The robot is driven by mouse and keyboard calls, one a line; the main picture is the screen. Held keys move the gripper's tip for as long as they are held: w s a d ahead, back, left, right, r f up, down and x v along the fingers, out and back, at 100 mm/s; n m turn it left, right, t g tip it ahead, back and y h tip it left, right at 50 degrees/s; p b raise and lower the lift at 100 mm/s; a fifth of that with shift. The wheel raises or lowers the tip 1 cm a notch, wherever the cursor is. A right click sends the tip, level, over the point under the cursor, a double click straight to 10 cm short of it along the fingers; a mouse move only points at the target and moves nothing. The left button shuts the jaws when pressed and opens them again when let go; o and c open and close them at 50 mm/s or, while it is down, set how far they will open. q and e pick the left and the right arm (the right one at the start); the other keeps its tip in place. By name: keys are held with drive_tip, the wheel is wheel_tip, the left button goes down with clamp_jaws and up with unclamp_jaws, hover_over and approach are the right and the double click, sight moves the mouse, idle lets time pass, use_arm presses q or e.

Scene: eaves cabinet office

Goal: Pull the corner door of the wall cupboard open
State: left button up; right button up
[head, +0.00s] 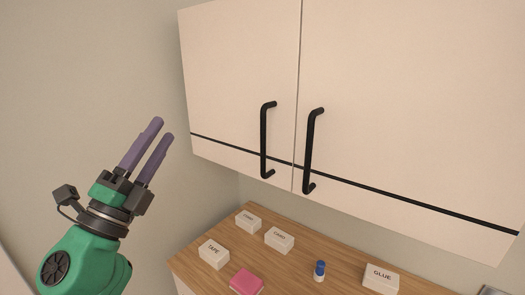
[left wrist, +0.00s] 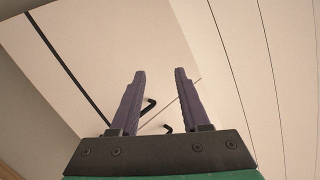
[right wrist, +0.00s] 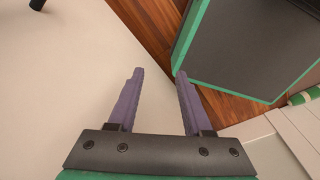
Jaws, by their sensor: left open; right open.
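The cream wall cupboard fills the upper right of the head view. Its left door (head: 240,70), nearest the room corner, is shut and has a black upright bar handle (head: 265,140) near its right edge. The neighbouring right door (head: 410,100) is also shut, with its own black handle (head: 311,150) close by. My left gripper (head: 161,129) is open and empty, left of the cupboard and apart from both handles. In the left wrist view, a black handle (left wrist: 148,106) shows partly behind the fingers. My right gripper (right wrist: 160,72) is open and empty in the right wrist view only.
Below the cupboard is a wooden counter (head: 215,278) with small white boxes, including a TAPE box (head: 213,254) and a GLUE box (head: 381,278). A pink block (head: 246,282) and a blue-capped bottle (head: 319,271) stand there too. Free air lies between gripper and cupboard.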

use_arm(q)
drive_tip(key=s+d+m+g+h, duration=0.2)
drive_tip(key=d+m+g+h, duration=0.55)
drive_tip(key=m, duration=1.05)
drive_tip(key=w+d+g+y+p, duration=0.1)
drive_tip(key=w+d+p, duration=0.1)
drive_tip(key=w+d, duration=0.1)
drive_tip(key=w+d+f+m+g+y+p, duration=0.1)
drive_tip(key=w+d+y+p, duration=0.1)
drive_tip(key=w+d+p, duration=0.1)
drive_tip(key=w+d+g+y+p, duration=0.1)
drive_tip(key=w+d+p, duration=0.1)
drive_tip(key=w+d, duration=0.1)
drive_tip(key=shift+w+d+f+m+g, duration=0.2)
drive_tip(key=shift+w, duration=0.2)
drive_tip(key=shift+w+d+f+m+g, duration=0.15)
drive_tip(key=shift+w+d+f+m, duration=0.05)
drive_tip(key=shift+w, duration=0.2)
drive_tip(key=shift+w+d+f, duration=0.15)
drive_tip(key=shift+w+d, duration=0.05)
drive_tip(key=shift+d, duration=0.05)
drive_tip(key=shift+c, duration=0.3)
clamp_jaws()
